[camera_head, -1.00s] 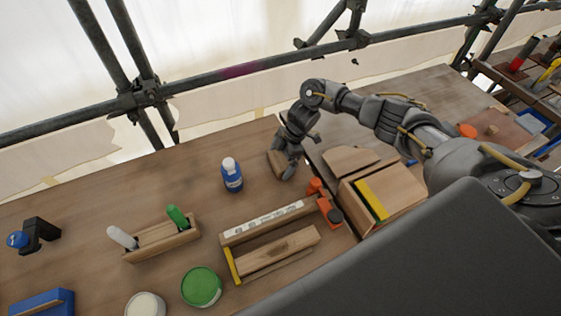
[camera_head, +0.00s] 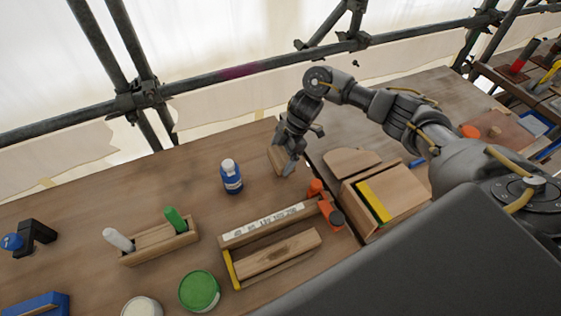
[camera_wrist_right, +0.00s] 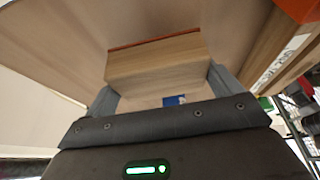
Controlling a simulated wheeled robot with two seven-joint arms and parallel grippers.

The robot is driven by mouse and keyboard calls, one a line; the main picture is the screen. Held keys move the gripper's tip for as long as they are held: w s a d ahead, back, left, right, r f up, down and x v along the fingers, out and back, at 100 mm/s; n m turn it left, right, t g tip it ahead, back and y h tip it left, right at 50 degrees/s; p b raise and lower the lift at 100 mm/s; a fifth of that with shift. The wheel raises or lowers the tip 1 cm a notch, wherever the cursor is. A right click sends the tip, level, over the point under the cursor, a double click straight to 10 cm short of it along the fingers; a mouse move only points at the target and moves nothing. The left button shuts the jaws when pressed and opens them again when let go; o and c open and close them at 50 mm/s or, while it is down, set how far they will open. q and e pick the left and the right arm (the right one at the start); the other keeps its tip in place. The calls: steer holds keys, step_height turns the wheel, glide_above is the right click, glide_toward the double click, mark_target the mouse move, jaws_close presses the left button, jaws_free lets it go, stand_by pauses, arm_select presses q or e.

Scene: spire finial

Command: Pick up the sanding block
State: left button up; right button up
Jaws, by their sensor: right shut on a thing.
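The sanding block is a small light-wood block with a thin reddish-orange layer along one edge in the right wrist view (camera_wrist_right: 155,60). In the head view the sanding block (camera_head: 276,158) shows partly, beside my fingers at the back of the workbench. My right gripper (camera_head: 287,168) is shut on it, with one finger on each side in the wrist view. The fingers hide part of the block in the head view. I cannot tell clearly whether a gap lies between block and bench. My left gripper is not in view.
A blue bottle (camera_head: 231,178) stands left of the right gripper. A wooden frame with a white label strip (camera_head: 263,224) and an orange-and-black tool (camera_head: 327,207) lie in front. A wooden box with a yellow strip (camera_head: 374,202) is at right. Scaffold pipes (camera_head: 225,78) run behind.

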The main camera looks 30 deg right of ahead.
steer(key=s+a+r, duration=0.3)
steer(key=s+r, duration=0.6)
steer(key=s, duration=0.3)
steer(key=shift+s+b, duration=0.35)
steer(key=shift+s, duration=0.05)
steer(key=o, duration=0.3)
steer(key=shift+c, duration=0.7)
steer(key=w+r+m, duration=0.1)
steer(key=w+a+r+m+t+b, duration=0.1)
steer(key=r+m, duration=0.2)
steer(key=shift+w+a+r+m+t+h, duration=0.3)
steer(key=shift+w+r+t+h, duration=0.05)
steer(key=shift+w+t+h, duration=0.05)
steer(key=shift+d+r+m+t+b, duration=0.1)
steer(key=shift+r+m+t+b, duration=0.2)
steer(key=shift+r+m, duration=0.4)
